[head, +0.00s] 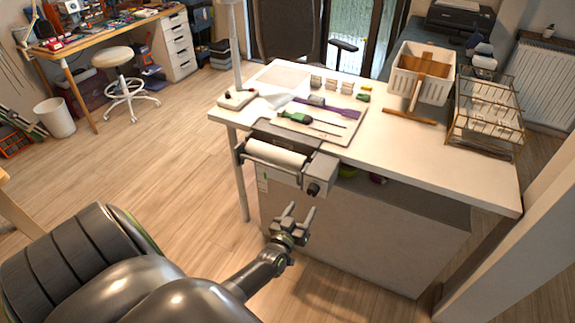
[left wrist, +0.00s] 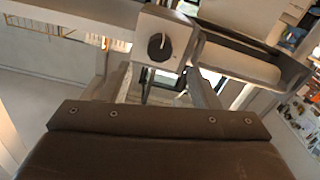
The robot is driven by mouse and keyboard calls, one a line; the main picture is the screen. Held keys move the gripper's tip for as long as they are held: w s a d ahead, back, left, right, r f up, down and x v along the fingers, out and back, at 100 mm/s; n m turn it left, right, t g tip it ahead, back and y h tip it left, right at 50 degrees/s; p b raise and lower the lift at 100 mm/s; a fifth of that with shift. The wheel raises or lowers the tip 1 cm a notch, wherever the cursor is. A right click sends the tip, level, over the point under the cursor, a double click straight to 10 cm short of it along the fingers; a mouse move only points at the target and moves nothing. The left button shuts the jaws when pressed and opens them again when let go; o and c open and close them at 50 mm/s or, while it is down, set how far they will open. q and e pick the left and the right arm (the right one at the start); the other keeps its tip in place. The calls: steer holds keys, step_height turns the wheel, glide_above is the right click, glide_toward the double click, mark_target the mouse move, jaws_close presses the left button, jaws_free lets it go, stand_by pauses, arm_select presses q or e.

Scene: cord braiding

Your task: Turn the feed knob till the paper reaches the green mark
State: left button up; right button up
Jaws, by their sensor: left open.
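The feed device (head: 318,172) is fixed at the near left edge of the white table, with a white paper roll (head: 275,153) across it. Its black feed knob (head: 313,189) is on the near face of a grey box at the roll's right end. In the left wrist view the round dark knob (left wrist: 159,47) bears a pale line, and the roll (left wrist: 240,66) lies to its right. My left gripper (head: 297,213) is open and empty, a little below and nearer than the knob, not touching it. My right gripper is not in view.
On the table (head: 440,165) lie a board with a green-handled screwdriver (head: 295,117) and a purple tool (head: 335,108). A white crate (head: 422,75) and a wire basket (head: 487,110) stand at the right.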

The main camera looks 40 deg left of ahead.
arm_select(q)
steer(key=v, duration=0.9)
steer(key=shift+s, duration=0.4)
steer(key=s+d+f+m+g+h, duration=0.1)
steer(key=s+f+g, duration=0.3)
steer(key=s+f, duration=0.45)
steer(key=s+d+f+m+g+h, duration=0.15)
steer(key=s+f+g, duration=0.3)
steer(key=f, duration=0.75)
steer(key=s+f+m+g, duration=0.1)
steer(key=s+f+g, duration=0.3)
steer(key=s, duration=0.7)
steer(key=s+f+m+g, duration=0.1)
steer(key=s+f+g, duration=0.2)
steer(key=s+f, duration=0.4)
steer(key=s+d+h, duration=0.1)
steer(key=s, duration=0.4)
steer(key=shift+s+f+g, duration=0.15)
steer(key=shift+s+g, duration=0.1)
steer(key=shift+g, duration=0.1)
